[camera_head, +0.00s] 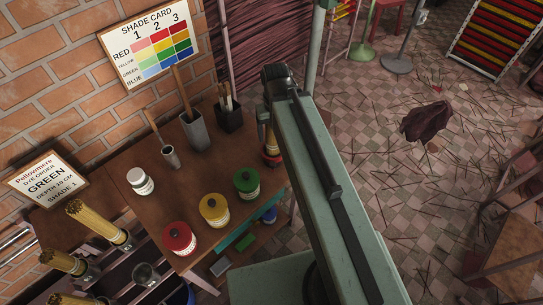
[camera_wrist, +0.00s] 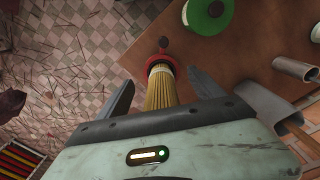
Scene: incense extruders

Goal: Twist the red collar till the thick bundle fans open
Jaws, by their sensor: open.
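The thick bundle (camera_wrist: 165,92) of yellowish sticks shows in the wrist view, with the red collar (camera_wrist: 153,63) around its far end. A dark red knob (camera_wrist: 164,43) sticks out beyond the collar. My gripper (camera_wrist: 160,76) is open, one finger on each side of the bundle, with visible gaps. The bundle's near end is hidden behind my gripper body. In the head view the bundle (camera_head: 270,140) and collar (camera_head: 271,160) show at the table's right edge, partly hidden by my arm. The sticks look close together.
Red (camera_head: 180,238), yellow (camera_head: 214,209) and green (camera_head: 246,183) lidded jars and a white jar (camera_head: 141,181) stand on the wooden table (camera_head: 200,180). Tool holders (camera_head: 195,130) stand behind. More bundles (camera_head: 98,222) stand at left. Sticks litter the tiled floor.

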